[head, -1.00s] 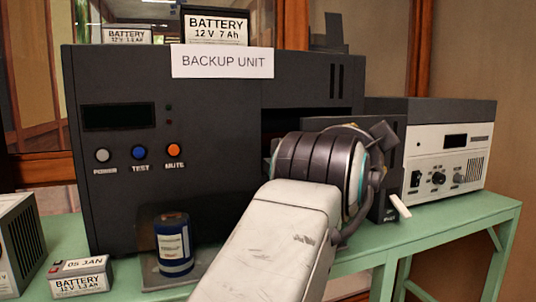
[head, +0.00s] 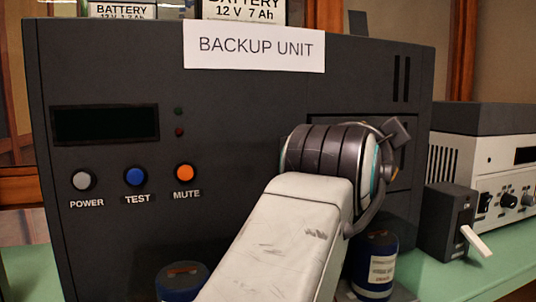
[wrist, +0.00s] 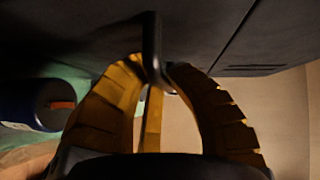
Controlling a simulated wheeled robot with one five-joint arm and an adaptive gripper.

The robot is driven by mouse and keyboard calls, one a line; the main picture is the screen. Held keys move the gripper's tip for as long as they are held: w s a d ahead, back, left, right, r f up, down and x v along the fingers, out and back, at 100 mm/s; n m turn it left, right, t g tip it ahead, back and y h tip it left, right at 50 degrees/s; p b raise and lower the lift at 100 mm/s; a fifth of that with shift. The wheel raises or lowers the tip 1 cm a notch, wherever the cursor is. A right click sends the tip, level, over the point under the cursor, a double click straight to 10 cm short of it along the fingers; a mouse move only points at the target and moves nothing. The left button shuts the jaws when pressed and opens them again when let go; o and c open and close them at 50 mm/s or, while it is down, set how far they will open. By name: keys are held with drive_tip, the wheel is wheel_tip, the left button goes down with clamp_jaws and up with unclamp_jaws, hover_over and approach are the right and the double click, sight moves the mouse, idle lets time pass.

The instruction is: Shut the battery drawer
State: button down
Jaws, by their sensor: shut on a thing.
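The battery drawer (head: 400,165) is a dark panel in the right part of the dark grey backup unit (head: 232,110). Its front looks flush with the unit, or nearly so. My arm covers much of it in the head view. In the wrist view the drawer's dark bar handle (wrist: 152,35) stands out from the dark front, beside a thin straight seam. My gripper (wrist: 152,68) has its yellow fingers closed on this handle, one on each side. In the head view the fingers are hidden behind my arm.
Two blue cylinders stand in front of the unit, one left of my arm (head: 182,283) and one right (head: 375,268). A small black box with a white lever (head: 448,222) and a pale instrument (head: 490,165) stand to the right on the green bench (head: 500,258).

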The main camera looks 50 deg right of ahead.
drive_tip(key=c, duration=1.4)
unclamp_jaws()
drive_tip(key=shift+w+d, duration=0.1)
drive_tip(key=shift+w, duration=0.05)
drive_tip(key=shift+c, duration=0.2)
drive_tip(key=s+a+r, duration=0.1)
drive_tip(key=a, duration=1)
drive_tip(key=shift+s+a+r, duration=0.35)
drive_tip(key=shift+s+a, duration=0.05)
